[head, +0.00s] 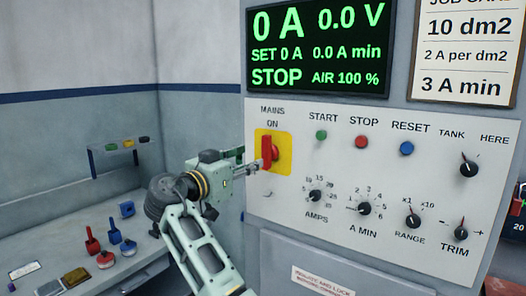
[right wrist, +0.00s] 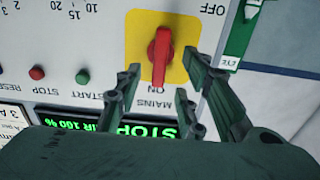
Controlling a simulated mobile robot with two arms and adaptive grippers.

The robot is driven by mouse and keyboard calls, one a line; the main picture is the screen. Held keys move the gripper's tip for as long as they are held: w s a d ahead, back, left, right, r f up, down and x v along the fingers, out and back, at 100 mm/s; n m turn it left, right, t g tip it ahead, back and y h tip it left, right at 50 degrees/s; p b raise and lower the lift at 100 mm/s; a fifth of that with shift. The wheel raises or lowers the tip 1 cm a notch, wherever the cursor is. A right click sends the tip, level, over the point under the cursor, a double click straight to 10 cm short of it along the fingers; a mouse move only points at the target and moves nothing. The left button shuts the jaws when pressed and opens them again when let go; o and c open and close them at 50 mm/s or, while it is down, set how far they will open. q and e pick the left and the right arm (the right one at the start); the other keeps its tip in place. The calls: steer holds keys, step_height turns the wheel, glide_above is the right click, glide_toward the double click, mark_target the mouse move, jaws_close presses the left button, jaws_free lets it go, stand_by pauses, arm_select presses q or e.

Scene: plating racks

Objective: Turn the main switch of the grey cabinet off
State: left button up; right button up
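The grey cabinet's panel (head: 380,215) carries the main switch, a red handle (head: 267,150) on a yellow plate (head: 285,141) under the words MAINS ON. The handle stands upright, toward ON. My right gripper (head: 254,160) is at the switch from the left. Its fingers (right wrist: 160,84) are open, one on each side of the handle in that view. Whether they touch it, I cannot tell. My left gripper is not in view.
The display (head: 318,45) above reads 0 A, 0.0 V and STOP. Green, red and blue buttons and several black knobs sit right of the switch. A bench (head: 70,240) with red and blue items and a small shelf (head: 118,146) stand at left.

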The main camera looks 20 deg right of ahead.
mark_target(264, 155)
steer(key=p+x, duration=0.3)
steer(key=x, duration=0.4)
steer(key=shift+w+d+r+p, duration=0.1)
steer(key=shift+d+p, duration=0.05)
steer(key=shift+p, duration=0.2)
steer(key=shift+w+d, duration=0.15)
steer(key=shift+w, duration=0.05)
steer(key=shift+c, duration=0.5)
jaws_close()
